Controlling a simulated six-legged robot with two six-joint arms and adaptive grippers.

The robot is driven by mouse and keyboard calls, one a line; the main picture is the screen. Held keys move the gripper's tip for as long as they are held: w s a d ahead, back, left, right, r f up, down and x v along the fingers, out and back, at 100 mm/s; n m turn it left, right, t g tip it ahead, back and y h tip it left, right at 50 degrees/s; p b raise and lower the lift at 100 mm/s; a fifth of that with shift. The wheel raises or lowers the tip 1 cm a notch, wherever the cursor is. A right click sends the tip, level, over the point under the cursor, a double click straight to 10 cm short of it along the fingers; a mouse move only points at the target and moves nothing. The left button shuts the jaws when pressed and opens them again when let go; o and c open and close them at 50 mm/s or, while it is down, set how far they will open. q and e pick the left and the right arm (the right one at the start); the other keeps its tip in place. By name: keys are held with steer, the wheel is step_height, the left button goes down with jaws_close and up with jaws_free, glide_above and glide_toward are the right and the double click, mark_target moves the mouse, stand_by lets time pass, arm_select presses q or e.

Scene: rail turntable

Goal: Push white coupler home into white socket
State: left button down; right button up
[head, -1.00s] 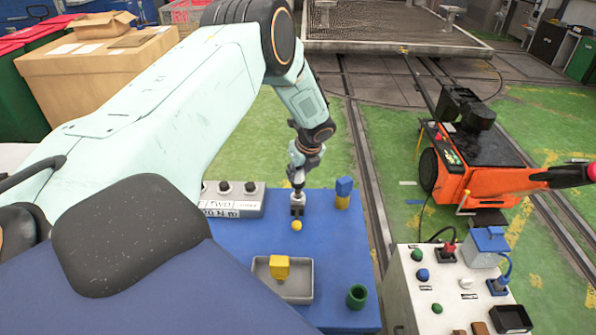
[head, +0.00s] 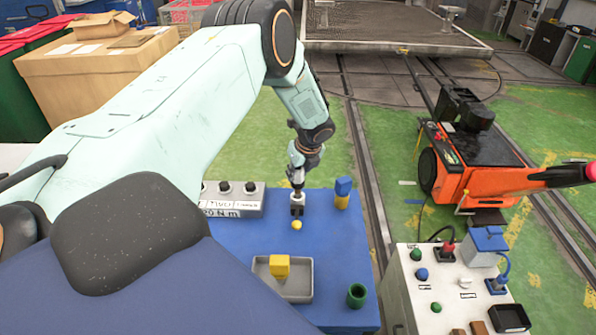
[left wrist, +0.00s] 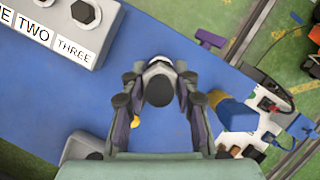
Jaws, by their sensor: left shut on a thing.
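My left gripper (head: 297,187) is over the blue table and is shut on a small white and dark grey piece (head: 297,200), which looks like the white coupler. In the left wrist view the piece (left wrist: 160,84) sits between both fingers, its dark round end facing the camera. Whether its lower end touches the table is unclear. A small white fitting (head: 465,284), likely the white socket, is on top of the white panel box (head: 405,290) at the right. The gripper is well to the left of it, apart from it. My right gripper is not in view.
An orange cart (head: 480,180) stands behind.

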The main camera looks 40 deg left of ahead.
mark_target(298, 183)
arm_select(q)
steer(key=shift+w, duration=0.15)
steer(key=shift+f, duration=0.2)
stand_by(0.4)
steer(key=shift+f+b, duration=0.2)
steer(key=shift+b, duration=0.1)
steer(key=shift+f, duration=0.3)
steer(key=shift+f+b, duration=0.2)
steer(key=shift+b, duration=0.2)
steer(key=shift+f, duration=0.45)
steer(key=shift+f+b, duration=0.85)
steer(key=shift+b, duration=0.05)
